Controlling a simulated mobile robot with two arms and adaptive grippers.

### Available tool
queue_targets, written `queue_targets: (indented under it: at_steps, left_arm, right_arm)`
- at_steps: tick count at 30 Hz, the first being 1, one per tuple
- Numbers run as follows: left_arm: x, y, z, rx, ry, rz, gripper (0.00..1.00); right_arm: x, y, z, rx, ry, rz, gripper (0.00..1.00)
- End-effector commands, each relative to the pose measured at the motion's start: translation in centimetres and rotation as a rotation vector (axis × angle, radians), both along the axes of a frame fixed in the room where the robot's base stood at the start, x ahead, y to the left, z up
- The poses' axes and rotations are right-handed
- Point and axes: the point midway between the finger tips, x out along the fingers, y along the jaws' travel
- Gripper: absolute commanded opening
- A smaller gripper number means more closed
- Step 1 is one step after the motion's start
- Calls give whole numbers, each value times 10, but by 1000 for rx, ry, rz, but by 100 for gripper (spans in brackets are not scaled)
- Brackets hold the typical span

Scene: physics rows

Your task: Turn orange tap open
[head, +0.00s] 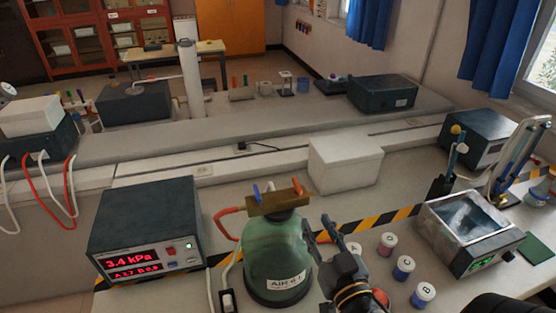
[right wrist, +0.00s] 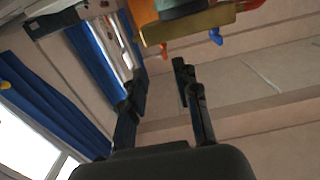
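A green glass bottle labelled AIR 6 L (head: 277,262) stands on the bench with a brass block (head: 278,203) on its top. The block carries an orange tap (head: 296,185) on its right and a blue tap (head: 257,191) on its left. My right gripper (head: 341,234) is right of the bottle, below and apart from the orange tap. In the right wrist view its fingers (right wrist: 162,76) are apart with nothing between them. The orange tap (right wrist: 163,50) shows just beyond them, under the brass block (right wrist: 188,25). My left gripper is out of view.
A pressure meter (head: 145,235) reading 3.4 kPa stands left of the bottle. Several labelled jars (head: 403,268) stand right of my right gripper. A metal-topped device (head: 468,228) is farther right, and a white box (head: 345,164) is behind. A red hose (head: 224,212) runs by the bottle's left.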

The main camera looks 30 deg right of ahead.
Motion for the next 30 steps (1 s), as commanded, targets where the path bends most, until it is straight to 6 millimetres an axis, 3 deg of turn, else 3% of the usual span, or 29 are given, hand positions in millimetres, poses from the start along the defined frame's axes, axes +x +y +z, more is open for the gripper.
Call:
queue_targets:
  at_steps: [4, 9, 13, 16, 24, 30]
  left_arm:
    - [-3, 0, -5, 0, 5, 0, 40]
    - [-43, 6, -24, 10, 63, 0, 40]
    - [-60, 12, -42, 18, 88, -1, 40]
    - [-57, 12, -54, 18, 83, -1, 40]
    - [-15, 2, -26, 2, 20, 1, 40]
    - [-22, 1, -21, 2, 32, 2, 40]
  right_arm:
    - [5, 0, 7, 2, -25, 5, 31]
    - [25, -4, 5, -2, -27, 8, 31]
    - [43, -9, 2, -2, -28, 7, 31]
    - [56, -12, 2, -4, -24, 7, 31]
    - [108, -26, 10, -2, -16, 2, 31]
    - [129, -30, 7, 1, -16, 3, 31]
